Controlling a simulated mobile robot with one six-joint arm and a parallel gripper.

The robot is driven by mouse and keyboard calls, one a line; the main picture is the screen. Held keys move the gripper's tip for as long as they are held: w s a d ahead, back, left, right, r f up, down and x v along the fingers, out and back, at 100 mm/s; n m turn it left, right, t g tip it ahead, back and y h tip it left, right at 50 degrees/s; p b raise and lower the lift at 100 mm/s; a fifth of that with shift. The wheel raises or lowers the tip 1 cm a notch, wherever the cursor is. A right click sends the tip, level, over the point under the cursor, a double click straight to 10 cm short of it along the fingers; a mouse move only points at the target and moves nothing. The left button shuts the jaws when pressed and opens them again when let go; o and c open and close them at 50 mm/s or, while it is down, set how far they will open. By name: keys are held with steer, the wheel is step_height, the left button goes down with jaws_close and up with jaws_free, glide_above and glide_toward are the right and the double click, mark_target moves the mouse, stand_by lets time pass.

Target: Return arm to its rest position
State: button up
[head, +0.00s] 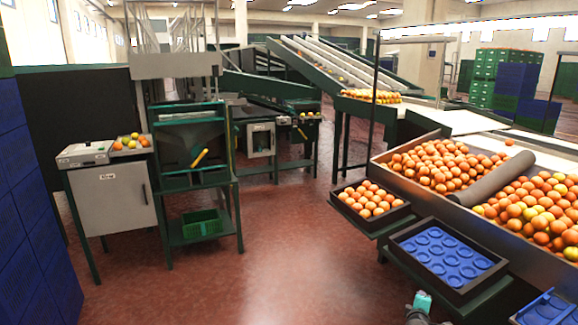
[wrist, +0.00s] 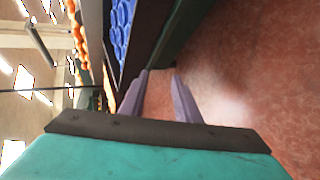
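My gripper (wrist: 160,77) shows in the wrist view with its two grey-purple fingers apart and only red floor between them. It holds nothing. In the head view, a teal and dark end part of my arm shows at the bottom edge, in front of the blue-lined tray (head: 441,256). The fingers cannot be made out there. The wrist view is turned sideways, with the tray's blue cups (wrist: 121,30) at the top, left of the fingers.
A tray of oranges (head: 370,201) sits beside the sloped bin of loose oranges (head: 440,165) at right. Another blue-lined tray (head: 546,309) is at the bottom right corner. A grey cabinet (head: 115,199) and blue crates (head: 25,200) stand at left. The central red floor (head: 270,245) is clear.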

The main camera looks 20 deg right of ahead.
steer(key=w+a+f+g+y, duration=0.1)
steer(key=a+f+y, duration=0.1)
steer(key=a+f, duration=0.6)
steer(key=w+a+f+g+y, duration=0.1)
steer(key=a+f, duration=0.5)
steer(key=a, duration=0.4)
steer(key=s+a+f+m+g+y, duration=0.1)
steer(key=s+a+f+g, duration=0.1)
steer(key=s+a+f, duration=0.4)
steer(key=s+a+f+m+g+y, duration=0.1)
steer(key=a+f, duration=0.3)
steer(key=a, duration=0.4)
steer(key=s+a+f+m+g+y, duration=0.1)
steer(key=s+a+f+g, duration=0.15)
steer(key=s+a, duration=0.2)
steer(key=s+a+f+m+g, duration=0.1)
steer(key=s+a+f, duration=0.2)
steer(key=s, duration=0.3)
steer(key=s+a+f+m+g+y, duration=0.1)
steer(key=s+a+f+g, duration=0.1)
steer(key=s+a+f, duration=0.3)
steer(key=s+a+r+m+g+y, duration=0.1)
steer(key=s+r+m+g, duration=0.1)
steer(key=s, duration=0.4)
steer(key=s+a+r+m+g+y, duration=0.1)
steer(key=s+a+r+m+g, duration=0.1)
steer(key=s, duration=0.3)
steer(key=shift+s+a+r, duration=0.15)
steer(key=shift+s+a, duration=0.1)
steer(key=shift+s, duration=0.15)
